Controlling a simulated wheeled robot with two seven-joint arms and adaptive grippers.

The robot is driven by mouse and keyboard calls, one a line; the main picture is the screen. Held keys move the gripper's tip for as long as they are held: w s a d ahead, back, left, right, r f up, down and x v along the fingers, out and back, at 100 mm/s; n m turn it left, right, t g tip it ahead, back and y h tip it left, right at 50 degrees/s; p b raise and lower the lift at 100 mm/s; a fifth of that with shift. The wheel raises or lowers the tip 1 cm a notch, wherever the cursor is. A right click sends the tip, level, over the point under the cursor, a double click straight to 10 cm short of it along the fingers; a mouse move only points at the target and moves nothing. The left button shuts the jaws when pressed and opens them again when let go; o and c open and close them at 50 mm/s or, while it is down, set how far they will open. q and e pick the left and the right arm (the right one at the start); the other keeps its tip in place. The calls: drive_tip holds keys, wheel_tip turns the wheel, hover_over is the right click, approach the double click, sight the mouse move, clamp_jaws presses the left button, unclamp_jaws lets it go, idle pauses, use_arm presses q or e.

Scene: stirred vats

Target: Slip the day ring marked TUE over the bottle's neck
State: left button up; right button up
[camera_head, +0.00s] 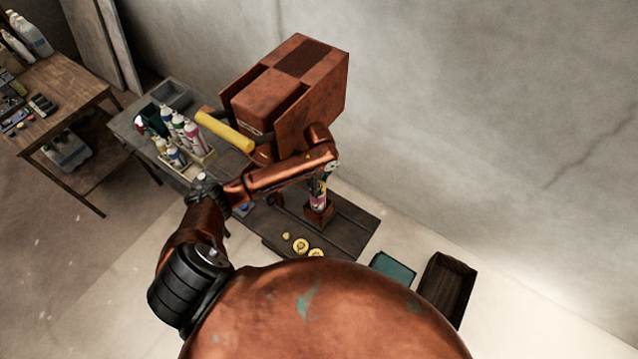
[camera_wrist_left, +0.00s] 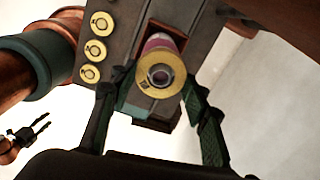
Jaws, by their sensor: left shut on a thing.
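The bottle (camera_head: 318,201), white with a pink-red label, stands upright in a brown block (camera_head: 317,216) on the bench. In the left wrist view I look down on the bottle (camera_wrist_left: 158,42). My left gripper (camera_head: 321,182) is above it, its fingers shut on a yellow day ring (camera_wrist_left: 146,84) from both sides. The ring lines up with the bottle's top, which shows through its hole. I cannot tell whether it is around the neck or just above it. Its small dark marking is unreadable. My right gripper (camera_wrist_left: 40,125) shows small at the lower left, fingers apart and empty.
Three other yellow rings (camera_wrist_left: 95,49) lie in a row on the bench (camera_head: 350,233) beside the bottle. A large copper-brown machine (camera_head: 290,90) stands behind. A caddy of bottles (camera_head: 201,160) is at left. A teal tray (camera_head: 393,268) and dark bin (camera_head: 446,290) are at right.

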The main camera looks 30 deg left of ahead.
use_arm(q)
drive_tip(key=shift+f+b, duration=0.3)
drive_tip(key=shift+f, duration=0.7)
drive_tip(key=o, duration=0.8)
drive_tip(key=shift+r, duration=0.25)
wheel_tip(320, 180, up, 7)
drive_tip(key=shift+r, duration=0.1)
idle(0.6)
